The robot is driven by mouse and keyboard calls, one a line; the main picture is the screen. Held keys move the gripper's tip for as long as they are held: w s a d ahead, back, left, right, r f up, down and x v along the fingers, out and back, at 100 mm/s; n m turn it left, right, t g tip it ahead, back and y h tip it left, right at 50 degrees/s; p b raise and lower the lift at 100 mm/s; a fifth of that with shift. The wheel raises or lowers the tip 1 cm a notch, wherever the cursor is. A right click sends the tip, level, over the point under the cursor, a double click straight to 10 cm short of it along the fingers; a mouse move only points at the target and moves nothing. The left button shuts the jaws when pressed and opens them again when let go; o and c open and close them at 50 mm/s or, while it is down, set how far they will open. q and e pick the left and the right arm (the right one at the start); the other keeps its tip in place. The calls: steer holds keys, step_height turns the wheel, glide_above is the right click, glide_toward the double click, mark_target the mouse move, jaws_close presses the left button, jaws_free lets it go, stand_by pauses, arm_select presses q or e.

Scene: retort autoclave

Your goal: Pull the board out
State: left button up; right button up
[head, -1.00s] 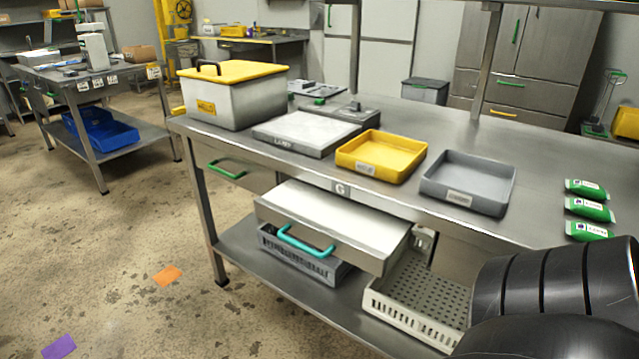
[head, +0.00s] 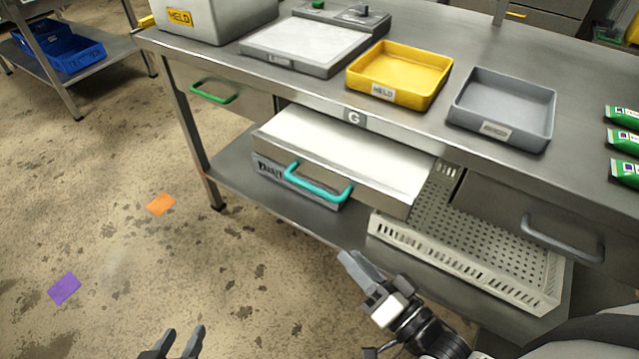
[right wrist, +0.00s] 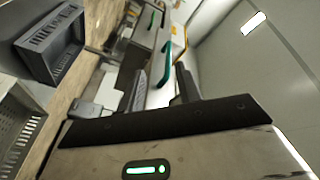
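The pull-out board (head: 345,150) has a white top and a metal front with a teal handle (head: 318,186). It sticks part way out from under the table edge, below the "G" label. My right gripper (head: 362,272) is below and in front of the board, apart from the handle. In the right wrist view its two fingers (right wrist: 162,92) stand apart with nothing held, and a teal handle (right wrist: 165,64) shows beyond them. My left gripper (head: 180,342) is at the bottom edge, its fingers apart and empty, well away from the board.
A drawer with a green handle (head: 213,93) is left of the board, one with a grey handle (head: 562,240) right. A perforated pale tray (head: 480,262) and a grey crate (head: 300,184) sit on the lower shelf. Yellow (head: 400,76) and grey (head: 503,108) trays stand on top. The floor in front is open.

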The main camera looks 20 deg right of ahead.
mark_target(315, 188)
steer(key=w+r, duration=0.1)
steer(key=w, duration=0.3)
steer(key=w+a+r+m+t, duration=0.1)
steer(key=w+r, duration=0.1)
steer(key=w, duration=0.3)
steer(key=w+a+r+m+p, duration=0.1)
steer(key=w, duration=0.4)
steer(key=shift+w+a+r+t, duration=0.15)
steer(key=shift+w+a+t, duration=0.1)
steer(key=shift+t, duration=0.05)
jaws_close()
